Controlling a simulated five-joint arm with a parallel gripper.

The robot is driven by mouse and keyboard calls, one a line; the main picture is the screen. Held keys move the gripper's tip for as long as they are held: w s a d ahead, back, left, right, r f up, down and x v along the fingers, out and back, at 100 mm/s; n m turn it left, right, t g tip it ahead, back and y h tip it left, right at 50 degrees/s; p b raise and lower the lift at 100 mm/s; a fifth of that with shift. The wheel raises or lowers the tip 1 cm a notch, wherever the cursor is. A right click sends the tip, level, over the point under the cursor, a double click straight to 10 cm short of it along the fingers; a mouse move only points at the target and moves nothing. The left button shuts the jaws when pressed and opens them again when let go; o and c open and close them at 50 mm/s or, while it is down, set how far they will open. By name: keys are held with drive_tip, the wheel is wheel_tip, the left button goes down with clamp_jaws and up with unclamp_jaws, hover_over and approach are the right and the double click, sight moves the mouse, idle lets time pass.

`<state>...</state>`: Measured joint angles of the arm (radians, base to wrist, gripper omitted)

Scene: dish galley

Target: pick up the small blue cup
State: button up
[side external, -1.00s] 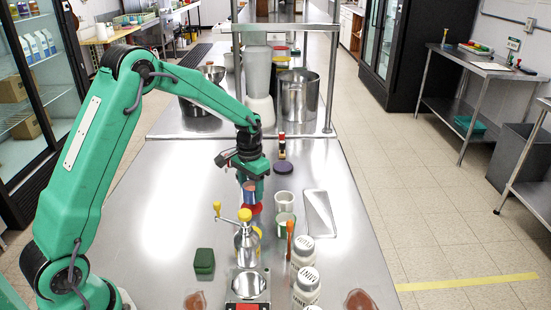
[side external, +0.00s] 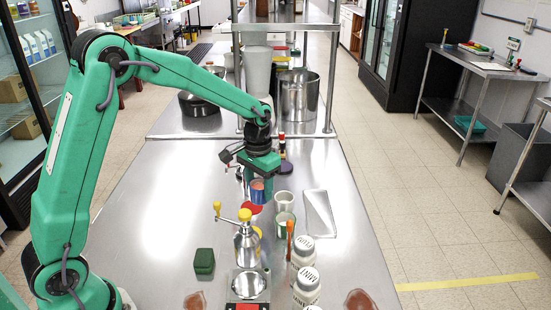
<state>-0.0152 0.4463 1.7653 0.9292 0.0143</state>
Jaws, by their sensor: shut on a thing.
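The small blue cup (side external: 259,196) hangs under my gripper (side external: 262,181), which is shut on it. Its inside looks reddish. The fingers are partly hidden by the cup and the gripper body. A red flat thing (side external: 247,208) shows below and left of the cup, partly covered by it. The gap between the cup and the table is hard to judge.
Two white cups stand close on the right, a plain one (side external: 284,201) and a green-banded one (side external: 285,223). A steel grinder with yellow knobs (side external: 247,245) stands in front. White shakers (side external: 302,253) and a metal tray (side external: 319,213) are to the right.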

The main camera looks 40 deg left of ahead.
drive_tip(key=shift+s+d+r, duration=0.3)
drive_tip(key=shift+d+r, duration=0.15)
drive_tip(key=shift+d, duration=0.25)
drive_tip(key=shift+s+d+r, duration=0.3)
drive_tip(key=shift+d+r, duration=0.2)
drive_tip(key=shift+d, duration=0.2)
drive_tip(key=shift+s+d+r, duration=0.3)
drive_tip(key=shift+d+r, duration=0.15)
drive_tip(key=shift+d, duration=0.25)
drive_tip(key=shift+d, duration=0.1)
idle(2.0)
drive_tip(key=w+d, duration=0.8)
drive_tip(key=d, duration=0.6)
drive_tip(key=shift+w+r+t, duration=0.3)
drive_tip(key=shift+w, duration=0.1)
drive_tip(key=shift+a, duration=0.1)
drive_tip(key=w+a+f, duration=0.2)
drive_tip(key=a, duration=0.1)
drive_tip(key=w+a+f, duration=0.2)
drive_tip(key=w+a, duration=0.1)
drive_tip(key=w+a+f, duration=0.2)
drive_tip(key=a+f, duration=0.1)
drive_tip(key=shift+w, duration=0.2)
drive_tip(key=shift+f, duration=2.05)
drive_tip(key=shift+f, duration=0.1)
